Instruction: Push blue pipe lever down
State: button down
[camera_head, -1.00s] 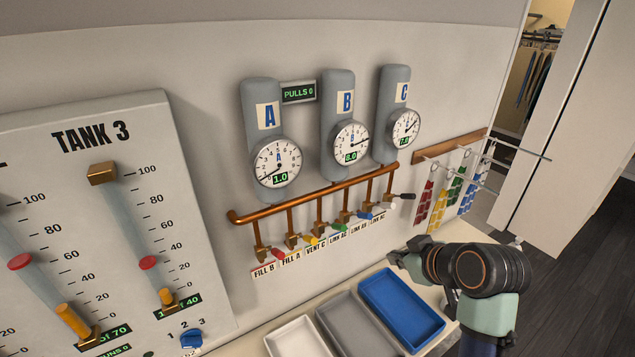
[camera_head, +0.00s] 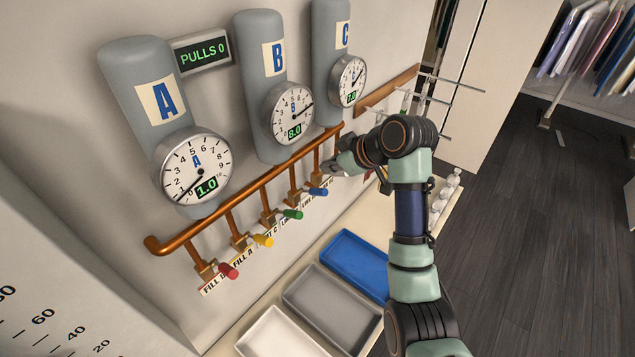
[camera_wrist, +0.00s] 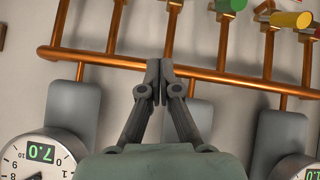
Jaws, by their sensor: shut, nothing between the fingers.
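The blue pipe lever (camera_head: 318,191) sticks out from its brass valve on a branch of the copper pipe, in line with the green (camera_head: 292,214), yellow (camera_head: 263,240) and red (camera_head: 229,271) levers. My gripper (camera_head: 330,168) is a little above and right of the blue lever in the head view; whether they touch cannot be told. In the wrist view my gripper (camera_wrist: 161,88) is shut and empty, its fingertips together before the copper pipe (camera_wrist: 140,62). A green lever (camera_wrist: 231,5) and a yellow lever (camera_wrist: 290,19) show there at the top right; I cannot make out a blue one.
Tanks A, B and C with round gauges hang above the copper pipe (camera_head: 250,188). A display (camera_head: 202,53) reads PULLS 0. White, grey and blue (camera_head: 340,280) trays lie on the shelf below. A hook rack (camera_head: 388,91) is at the right of the tanks.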

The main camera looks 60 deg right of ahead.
jog(key=p, duration=0.2)
send_over(318, 190)
jog(key=w, duration=0.2)
notch_tip(318, 190, down, 6)
jog(key=shift+s+f, duration=0.85)
jog(key=shift+f, duration=0.3)
jog(key=shift+s+f+p, duration=0.2)
jog(key=shift+f+p, duration=0.1)
jog(key=shift+f, duration=0.2)
jog(key=shift+f, duration=0.1)
